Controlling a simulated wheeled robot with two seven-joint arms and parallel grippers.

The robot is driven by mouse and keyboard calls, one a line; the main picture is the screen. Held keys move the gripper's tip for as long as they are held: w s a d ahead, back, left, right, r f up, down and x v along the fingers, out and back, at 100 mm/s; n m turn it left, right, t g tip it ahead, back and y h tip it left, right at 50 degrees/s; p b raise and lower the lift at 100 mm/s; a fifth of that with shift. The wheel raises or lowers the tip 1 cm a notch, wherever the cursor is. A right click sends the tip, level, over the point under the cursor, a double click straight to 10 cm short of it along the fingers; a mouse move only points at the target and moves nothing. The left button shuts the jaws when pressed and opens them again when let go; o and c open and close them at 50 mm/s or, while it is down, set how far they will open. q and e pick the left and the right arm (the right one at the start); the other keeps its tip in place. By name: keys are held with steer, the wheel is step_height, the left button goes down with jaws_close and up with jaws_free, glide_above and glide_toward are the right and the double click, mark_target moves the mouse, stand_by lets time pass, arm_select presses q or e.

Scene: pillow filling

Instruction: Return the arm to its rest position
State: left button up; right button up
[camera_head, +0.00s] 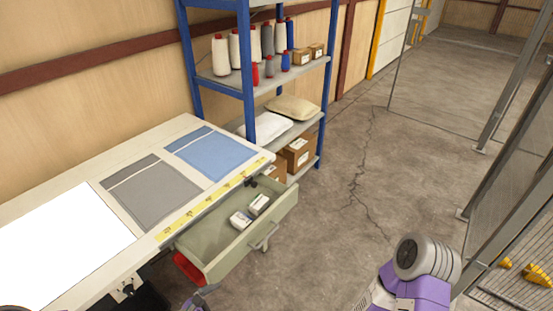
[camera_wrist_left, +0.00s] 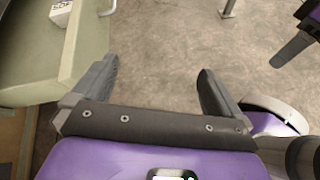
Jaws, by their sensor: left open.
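My left gripper (camera_wrist_left: 156,85) is open and empty in the left wrist view, with bare floor between its fingers. It is to the right of the open drawer (camera_wrist_left: 88,45) and apart from it. In the head view, only a small purple and grey part of my left arm shows at the bottom edge, below the drawer (camera_head: 275,215). My right arm shows at the lower right of the head view. A dark finger-like part beside purple at the upper right of the left wrist view may be my right gripper; its jaws cannot be made out.
The worktable (camera_head: 152,140) carries a white sheet (camera_head: 62,245), a grey fabric piece (camera_head: 155,192) and a blue fabric piece (camera_head: 210,152). The pulled-out drawer holds small white boxes (camera_head: 241,220). A blue-framed shelf (camera_head: 248,75) stands behind. Open floor (camera_head: 340,200) lies right, then a mesh fence.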

arm_select(q)
steer(key=s+d+f+m+g+y+b, duration=0.2)
steer(key=s+f+m, duration=0.4)
steer(key=f+m, duration=0.3)
steer(key=s+d+f+m+g+y+b, duration=0.2)
steer(key=s+d+f+m+g+b, duration=0.2)
steer(key=f+m, duration=0.5)
steer(key=shift+s+d+f+m+g, duration=0.2)
steer(key=shift+s+m+g, duration=0.75)
steer(key=shift+m, duration=0.65)
steer(key=shift+w, duration=0.15)
